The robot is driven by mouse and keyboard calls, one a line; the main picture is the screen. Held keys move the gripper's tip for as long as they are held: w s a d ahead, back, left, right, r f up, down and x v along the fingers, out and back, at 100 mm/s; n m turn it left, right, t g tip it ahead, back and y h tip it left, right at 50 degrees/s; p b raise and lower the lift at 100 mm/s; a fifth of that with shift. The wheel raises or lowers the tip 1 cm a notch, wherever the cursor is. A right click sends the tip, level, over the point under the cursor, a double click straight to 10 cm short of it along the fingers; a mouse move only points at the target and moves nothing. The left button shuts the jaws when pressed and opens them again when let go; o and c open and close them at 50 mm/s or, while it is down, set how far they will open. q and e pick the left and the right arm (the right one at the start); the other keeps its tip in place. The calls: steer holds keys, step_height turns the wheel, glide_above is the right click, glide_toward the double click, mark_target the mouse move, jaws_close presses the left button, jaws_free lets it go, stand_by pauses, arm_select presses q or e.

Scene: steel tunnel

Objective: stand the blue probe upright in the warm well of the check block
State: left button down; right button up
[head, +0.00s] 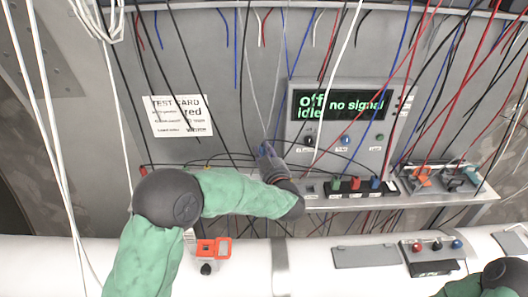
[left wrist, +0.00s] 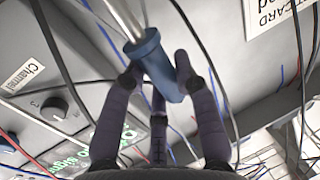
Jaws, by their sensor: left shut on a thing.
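The blue probe (left wrist: 152,62) is held between the dark fingers of my left gripper (left wrist: 160,75) in the left wrist view. A silvery shaft runs from its blue body to the top edge there, and its far end is out of frame. In the head view the left gripper (head: 270,158) is in front of the grey panel, left of the display unit, with only a small bit of the blue probe (head: 264,149) showing. A black strip with green, red and blue pieces (head: 352,186) sits on the shelf; I cannot tell whether it is the check block. No well is readable. My right gripper is out of view.
A display unit (head: 343,130) reads "off idle no signal". A test card (head: 178,116) is on the panel. Orange and grey items (head: 421,178) sit at the shelf's right. An orange device (head: 213,249) and a knobbed box (head: 432,247) are on the white pipe. Many cables hang in front.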

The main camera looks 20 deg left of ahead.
arm_select(q)
steer(key=shift+f+b, duration=3.05)
steer(key=shift+f, duration=1.2)
steer(key=c, duration=0.9)
jaws_free()
steer(key=shift+d, duration=0.1)
steer(key=v, duration=1.2)
steer(key=shift+r, duration=0.15)
